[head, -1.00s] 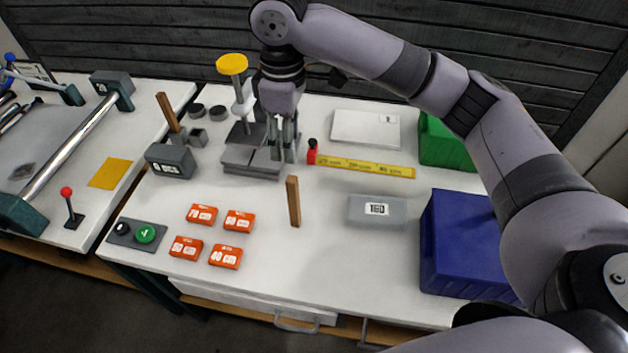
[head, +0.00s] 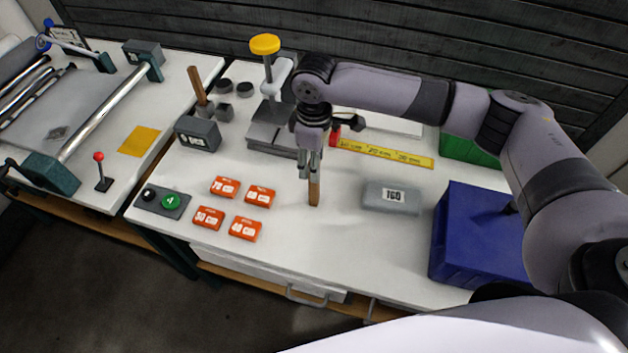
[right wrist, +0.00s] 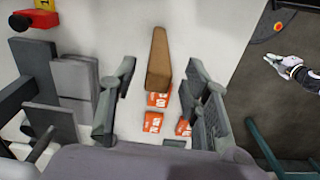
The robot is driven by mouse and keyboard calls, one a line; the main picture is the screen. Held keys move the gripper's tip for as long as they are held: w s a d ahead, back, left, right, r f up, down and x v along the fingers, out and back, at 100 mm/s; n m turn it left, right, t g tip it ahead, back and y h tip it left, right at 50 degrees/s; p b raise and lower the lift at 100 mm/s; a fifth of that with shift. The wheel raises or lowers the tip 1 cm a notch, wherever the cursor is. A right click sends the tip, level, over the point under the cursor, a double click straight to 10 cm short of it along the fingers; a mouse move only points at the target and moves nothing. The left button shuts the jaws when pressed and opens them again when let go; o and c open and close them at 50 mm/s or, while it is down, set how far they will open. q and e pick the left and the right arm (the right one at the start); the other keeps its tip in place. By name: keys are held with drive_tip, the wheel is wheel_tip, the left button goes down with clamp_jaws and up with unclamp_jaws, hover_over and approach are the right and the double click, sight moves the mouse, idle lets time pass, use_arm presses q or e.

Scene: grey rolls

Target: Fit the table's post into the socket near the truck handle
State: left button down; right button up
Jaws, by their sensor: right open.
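A wooden post (head: 314,192) stands upright on the white table (head: 340,240). My right gripper (head: 311,170) is open, just above and around the post's upper part. In the right wrist view the post (right wrist: 158,62) lies between the two spread fingers (right wrist: 158,105), with gaps on both sides. A chrome bar (head: 107,112) between teal brackets is on the left unit. What seems my left gripper (right wrist: 276,62) shows small in the wrist view.
Orange labelled blocks (head: 260,196) lie left of the post. A grey stepped stand (head: 270,128) and a yellow ruler (head: 385,153) are behind. Bare table lies in front.

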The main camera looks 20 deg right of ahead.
sight(314, 184)
use_arm(q)
drive_tip(key=shift+s+a+r+p, duration=0.45)
drive_tip(key=shift+s+a+r, duration=0.25)
drive_tip(key=shift+s, duration=0.1)
use_arm(e)
wheel_tip(314, 184, down, 4)
drive_tip(key=shift+w, duration=0.1)
drive_tip(key=shift+c, duration=0.5)
use_arm(q)
drive_tip(key=shift+w, duration=0.1)
use_arm(e)
clamp_jaws()
